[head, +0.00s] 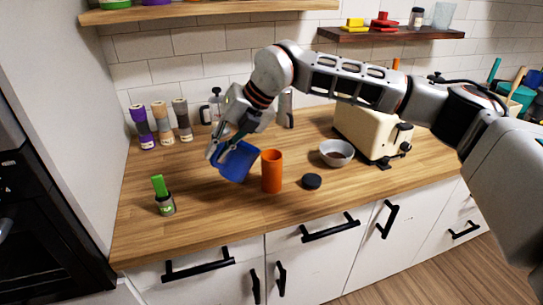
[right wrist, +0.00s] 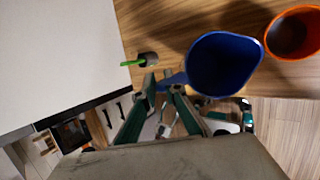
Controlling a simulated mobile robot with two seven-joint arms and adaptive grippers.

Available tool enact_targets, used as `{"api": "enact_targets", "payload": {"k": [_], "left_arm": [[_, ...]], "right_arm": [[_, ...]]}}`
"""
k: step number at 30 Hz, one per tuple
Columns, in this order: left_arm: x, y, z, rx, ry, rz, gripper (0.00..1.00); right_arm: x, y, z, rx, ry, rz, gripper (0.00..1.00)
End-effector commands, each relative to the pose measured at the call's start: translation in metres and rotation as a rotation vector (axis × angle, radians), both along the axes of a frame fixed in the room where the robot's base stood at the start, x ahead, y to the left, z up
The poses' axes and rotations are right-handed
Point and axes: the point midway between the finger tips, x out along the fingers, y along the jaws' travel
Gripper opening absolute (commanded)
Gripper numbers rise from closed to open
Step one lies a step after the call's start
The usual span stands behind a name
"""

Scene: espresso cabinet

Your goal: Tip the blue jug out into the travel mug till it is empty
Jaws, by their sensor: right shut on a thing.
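The blue jug (head: 238,162) is held off the counter, tilted, just left of the orange travel mug (head: 272,172). My right gripper (head: 216,147) is shut on the jug's handle. In the right wrist view the jug (right wrist: 222,66) shows its open mouth and dark blue inside; I cannot tell whether anything is in it. The mug (right wrist: 292,36) stands upright and open beside it, its inside dark. I see no stream between them. My left gripper is not in view.
A black lid (head: 311,181) lies right of the mug. A white bowl (head: 337,158) with brown contents and a cream machine (head: 368,133) stand further right. A small jar with a green top (head: 166,204) is at front left. Several grinders (head: 162,124) stand behind.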

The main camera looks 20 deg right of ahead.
Motion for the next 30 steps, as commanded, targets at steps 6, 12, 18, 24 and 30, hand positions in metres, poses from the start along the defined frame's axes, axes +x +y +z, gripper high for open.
{"api": "enact_targets", "payload": {"k": [6,12,18,24,30], "left_arm": [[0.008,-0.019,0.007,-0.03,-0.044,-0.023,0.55],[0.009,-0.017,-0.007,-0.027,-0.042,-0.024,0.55],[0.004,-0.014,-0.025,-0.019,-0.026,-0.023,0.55],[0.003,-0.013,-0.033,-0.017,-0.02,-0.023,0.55],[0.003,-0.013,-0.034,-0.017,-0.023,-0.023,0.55]], "right_arm": [[-0.007,0.022,-0.021,-0.143,-0.046,0.006,0.0],[-0.011,0.038,-0.039,-0.281,-0.086,0.004,0.0],[-0.015,0.051,-0.057,-0.412,-0.125,0.003,0.0],[-0.017,0.057,-0.069,-0.51,-0.153,0.001,0.0],[-0.018,0.06,-0.074,-0.557,-0.167,-0.001,0.0]]}}
